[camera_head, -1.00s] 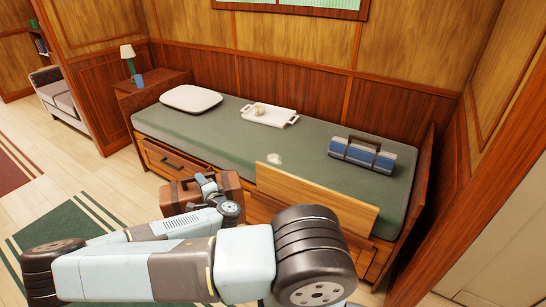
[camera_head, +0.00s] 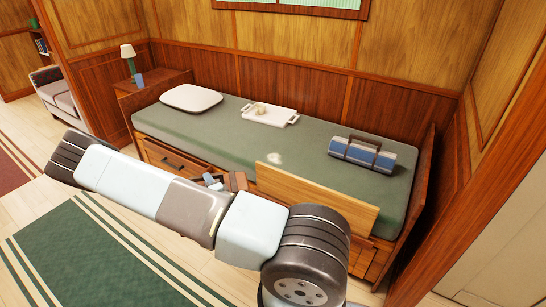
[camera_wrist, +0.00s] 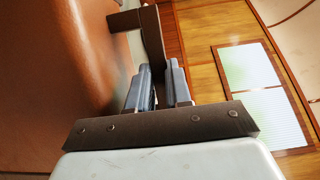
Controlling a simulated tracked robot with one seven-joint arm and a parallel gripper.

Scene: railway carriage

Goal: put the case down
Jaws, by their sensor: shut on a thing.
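The case is brown, with a dark handle. In the wrist view the case (camera_wrist: 60,80) fills the left side, and its handle (camera_wrist: 150,38) runs up between my fingers. My gripper (camera_wrist: 160,88) is shut on this handle. In the head view only a small part of the case (camera_head: 238,181) shows above my arm, in front of the bed's drawers. A bit of my gripper (camera_head: 212,181) shows beside it. My arm hides the rest, including the case's underside, so I cannot tell whether it touches the floor.
The green bed (camera_head: 225,135) carries a white pillow (camera_head: 190,98), a white tray (camera_head: 270,114) and a blue bundle with a handle (camera_head: 362,154). A wooden side board (camera_head: 315,197) stands at its front edge. A striped green rug (camera_head: 85,255) lies on open floor at front left.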

